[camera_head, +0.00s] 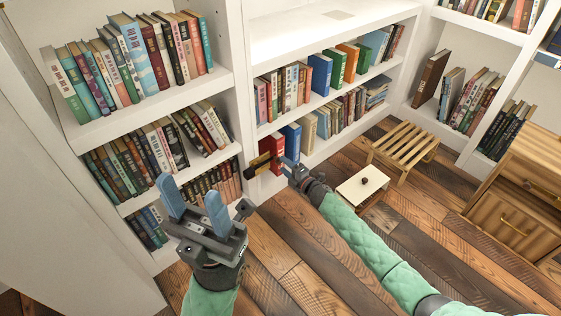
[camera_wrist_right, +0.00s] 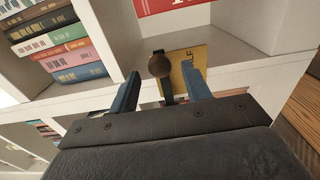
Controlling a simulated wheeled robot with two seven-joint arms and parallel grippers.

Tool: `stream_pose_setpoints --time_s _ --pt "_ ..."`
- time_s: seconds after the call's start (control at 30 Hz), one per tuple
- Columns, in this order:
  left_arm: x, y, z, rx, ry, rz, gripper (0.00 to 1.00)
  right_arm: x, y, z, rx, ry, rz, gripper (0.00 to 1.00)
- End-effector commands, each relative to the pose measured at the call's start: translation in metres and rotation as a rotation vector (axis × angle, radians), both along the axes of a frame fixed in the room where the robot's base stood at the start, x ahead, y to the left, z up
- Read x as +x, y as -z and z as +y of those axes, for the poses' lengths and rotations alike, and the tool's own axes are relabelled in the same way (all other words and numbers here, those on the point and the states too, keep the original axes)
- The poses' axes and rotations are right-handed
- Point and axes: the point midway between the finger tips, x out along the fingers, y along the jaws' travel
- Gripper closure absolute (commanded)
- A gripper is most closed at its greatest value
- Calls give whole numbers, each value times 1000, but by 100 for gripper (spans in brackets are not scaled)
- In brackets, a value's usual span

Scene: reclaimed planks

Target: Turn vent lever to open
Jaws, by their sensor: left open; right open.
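The vent lever (camera_head: 261,160) shows in the head view as a small dark and brass-coloured piece at the upright between the bookshelves. In the right wrist view, its round brown knob (camera_wrist_right: 159,65) and short dark stem stand in front of a yellow panel (camera_wrist_right: 192,62) with partly hidden dark lettering. My right gripper (camera_head: 280,161) is open at the lever. In its wrist view, the two blue fingers (camera_wrist_right: 160,88) are either side of the stem; I cannot tell whether they touch it. My left gripper (camera_head: 193,202) is open and empty, raised in front of the left bookshelf.
White bookshelves (camera_head: 267,135) full of books stand behind both grippers. A slatted wooden stool (camera_head: 403,148) and a low white-topped stool (camera_head: 354,188) with a small object on it stand right of my right gripper. A wooden cabinet (camera_head: 520,200) is at the right. Plank floor is clear between them.

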Motion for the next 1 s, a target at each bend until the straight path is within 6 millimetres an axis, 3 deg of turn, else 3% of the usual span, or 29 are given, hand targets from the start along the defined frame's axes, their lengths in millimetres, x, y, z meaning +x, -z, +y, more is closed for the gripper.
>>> stream_pose_setpoints --time_s 0.3,1.0 --pt "-1 -10 2 -18 4 -5 49 -28 -1 -20 1 -1 0 52" --pt "-1 -11 2 -23 6 -10 49 -31 -1 -21 29 -5 18 52"
